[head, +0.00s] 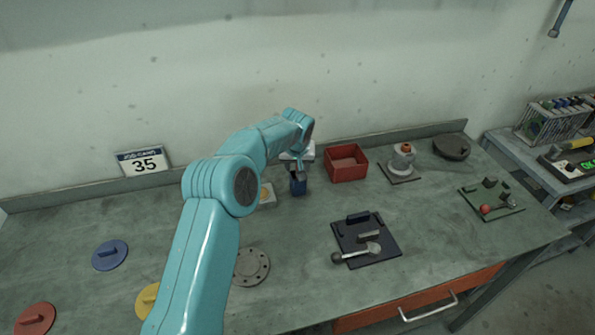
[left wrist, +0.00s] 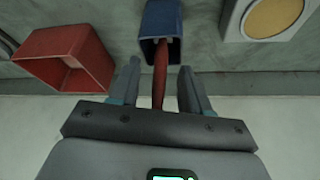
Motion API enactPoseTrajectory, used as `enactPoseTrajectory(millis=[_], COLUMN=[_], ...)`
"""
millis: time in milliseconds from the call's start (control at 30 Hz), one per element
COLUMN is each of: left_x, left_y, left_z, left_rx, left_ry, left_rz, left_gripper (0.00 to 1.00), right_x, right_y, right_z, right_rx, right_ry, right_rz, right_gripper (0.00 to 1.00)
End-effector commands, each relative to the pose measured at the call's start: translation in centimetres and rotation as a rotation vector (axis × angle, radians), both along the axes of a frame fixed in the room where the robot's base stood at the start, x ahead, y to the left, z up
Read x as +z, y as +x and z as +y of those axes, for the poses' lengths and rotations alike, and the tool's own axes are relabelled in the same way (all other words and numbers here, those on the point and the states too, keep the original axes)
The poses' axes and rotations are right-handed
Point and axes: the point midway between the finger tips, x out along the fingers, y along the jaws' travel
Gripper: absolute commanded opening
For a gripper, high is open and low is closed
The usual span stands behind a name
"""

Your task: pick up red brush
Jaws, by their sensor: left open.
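The red brush (left wrist: 160,76) shows in the left wrist view as a red handle coming out of a small blue holder (left wrist: 161,22). My left gripper (left wrist: 160,82) is open, with one finger on each side of the handle and a visible gap to both. In the head view my left gripper (head: 299,170) is at the back of the bench, right at the blue holder (head: 298,188). The brush is hidden there by my gripper and arm. The brush's lower end is hidden inside the holder. My right gripper is not in view.
A red bin (head: 348,165) stands close to the right of the holder. A pale block with a yellow disc (head: 266,193) is close on its left. A dark tray with tools (head: 352,248) lies nearer the front. The wall is close behind.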

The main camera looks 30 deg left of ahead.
Motion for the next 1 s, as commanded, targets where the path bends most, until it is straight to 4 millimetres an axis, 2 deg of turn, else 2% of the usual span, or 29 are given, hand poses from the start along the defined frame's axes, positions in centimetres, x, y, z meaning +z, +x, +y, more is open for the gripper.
enactPoseTrajectory(millis=[167,300,767,867,1000], left_x=[0.0,0.0,0.1,0.8,3.1], left_y=[0.0,0.0,-0.1,0.0,0.0], left_z=[0.0,0.0,-0.1,-0.1,0.0], left_rx=[0.0,0.0,-0.001,0.0,0.001], left_ry=[0.0,0.0,-0.002,-0.002,-0.001], left_rz=[-0.001,0.0,0.005,0.003,-0.002], left_gripper=[0.47,0.01,0.0,0.0,0.0], right_x=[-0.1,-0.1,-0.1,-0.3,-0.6], right_y=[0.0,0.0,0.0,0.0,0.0], right_z=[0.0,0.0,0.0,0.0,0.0], right_rx=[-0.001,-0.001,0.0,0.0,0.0], right_ry=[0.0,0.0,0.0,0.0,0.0], right_rz=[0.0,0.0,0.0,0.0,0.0], right_gripper=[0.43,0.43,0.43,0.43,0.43])
